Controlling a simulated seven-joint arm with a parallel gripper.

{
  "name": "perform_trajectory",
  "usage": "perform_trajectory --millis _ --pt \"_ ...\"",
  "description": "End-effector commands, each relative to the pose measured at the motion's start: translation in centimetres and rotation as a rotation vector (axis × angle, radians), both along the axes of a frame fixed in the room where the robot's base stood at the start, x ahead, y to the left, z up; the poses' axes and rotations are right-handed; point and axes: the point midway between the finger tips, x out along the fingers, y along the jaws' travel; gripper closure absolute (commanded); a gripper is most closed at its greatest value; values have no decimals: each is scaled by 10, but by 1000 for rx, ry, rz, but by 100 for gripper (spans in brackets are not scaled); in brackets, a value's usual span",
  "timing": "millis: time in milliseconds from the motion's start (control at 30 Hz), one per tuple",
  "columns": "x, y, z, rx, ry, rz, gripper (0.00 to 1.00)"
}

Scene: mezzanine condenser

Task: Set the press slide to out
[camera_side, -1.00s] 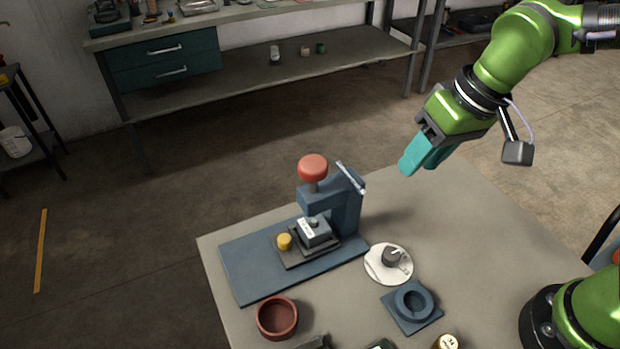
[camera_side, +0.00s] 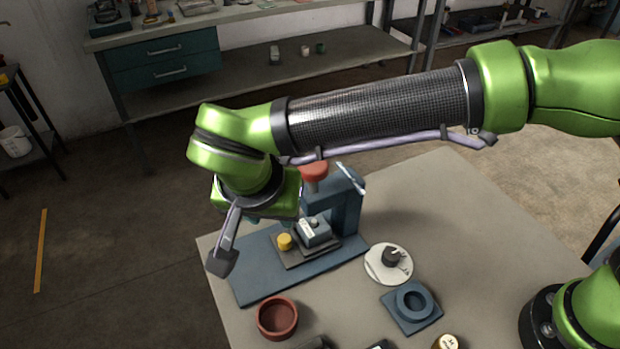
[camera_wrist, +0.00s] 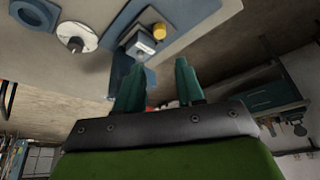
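The blue press stands on a blue base plate (camera_side: 265,277); its red knob (camera_side: 314,171) is partly covered by my arm. The dark press slide (camera_side: 293,262) lies on the base and carries a grey block (camera_side: 314,232) with a white label. A yellow knob (camera_side: 285,242) is at the slide's left end; it also shows in the wrist view (camera_wrist: 159,30). I cannot tell the slide's setting. My gripper (camera_wrist: 158,80) is open and empty, its teal fingers apart. In the side view it is above and left of the yellow knob, its fingertips mostly hidden.
A white disc with a dark knob (camera_side: 389,264), a blue ring block (camera_side: 412,304) and a red bowl (camera_side: 277,317) stand near the press. A brass cap (camera_side: 447,342) is at the front edge of the picture. The table (camera_side: 440,215) is clear at the right rear.

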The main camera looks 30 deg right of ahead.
Motion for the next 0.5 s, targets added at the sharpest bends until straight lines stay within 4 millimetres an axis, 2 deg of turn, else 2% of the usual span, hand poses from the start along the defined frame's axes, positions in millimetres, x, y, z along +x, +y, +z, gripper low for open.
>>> perform_trajectory --millis 500 --pt "35 -25 -104 -3 4 1 62"
